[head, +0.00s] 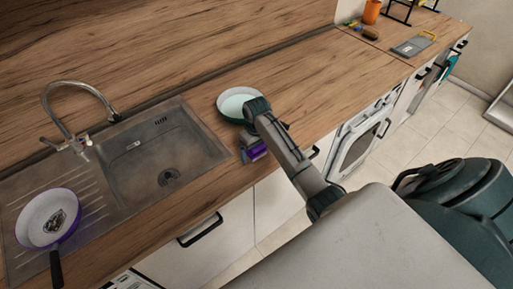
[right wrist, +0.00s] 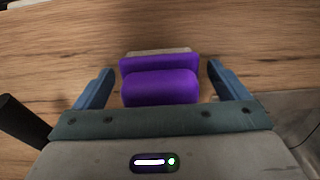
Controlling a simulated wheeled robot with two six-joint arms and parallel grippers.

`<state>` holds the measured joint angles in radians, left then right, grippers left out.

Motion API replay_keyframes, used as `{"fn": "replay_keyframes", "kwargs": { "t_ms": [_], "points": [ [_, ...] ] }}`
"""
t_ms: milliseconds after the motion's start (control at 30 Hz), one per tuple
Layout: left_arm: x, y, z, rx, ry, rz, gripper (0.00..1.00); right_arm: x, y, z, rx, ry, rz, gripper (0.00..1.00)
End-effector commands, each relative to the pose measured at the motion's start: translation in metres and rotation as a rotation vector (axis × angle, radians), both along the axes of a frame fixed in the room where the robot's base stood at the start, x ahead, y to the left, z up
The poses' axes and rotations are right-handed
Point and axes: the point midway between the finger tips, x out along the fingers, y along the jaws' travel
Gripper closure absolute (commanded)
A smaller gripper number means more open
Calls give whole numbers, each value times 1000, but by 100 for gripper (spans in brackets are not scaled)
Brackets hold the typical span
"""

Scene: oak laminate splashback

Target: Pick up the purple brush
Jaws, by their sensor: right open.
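The purple brush (right wrist: 160,87) lies on the wooden counter, with a pale strip showing along its far edge in the right wrist view. It also shows in the head view (head: 257,152), near the counter's front edge, partly covered by my right arm. My right gripper (right wrist: 161,82) is open, with one blue finger on each side of the brush and a gap visible on both sides. In the head view the right gripper (head: 247,146) is at the brush, its fingers mostly hidden. My left gripper is not in view.
A pan with a pale inside (head: 233,103) sits just behind my right arm. A sink (head: 160,150) with a tap (head: 75,110) is to the left, and a purple-rimmed pan (head: 35,225) rests on its drainer. An orange cup (head: 371,12) and a grater (head: 410,47) stand far right.

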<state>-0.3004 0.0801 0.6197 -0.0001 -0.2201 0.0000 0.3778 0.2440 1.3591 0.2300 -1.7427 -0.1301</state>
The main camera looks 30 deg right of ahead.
Motion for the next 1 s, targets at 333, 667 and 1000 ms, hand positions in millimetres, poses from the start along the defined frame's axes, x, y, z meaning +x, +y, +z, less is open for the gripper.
{"fn": "replay_keyframes", "kwargs": {
  "t_ms": [333, 667, 1000],
  "points": [
    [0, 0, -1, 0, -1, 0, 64, 0, 0, 0, 0, 0, 0, 37],
    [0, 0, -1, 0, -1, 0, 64, 0, 0, 0, 0, -1, 0, 55],
    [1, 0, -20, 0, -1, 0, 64, 1, -1, 21, -2, -5, 0, 55]
  ]
}}
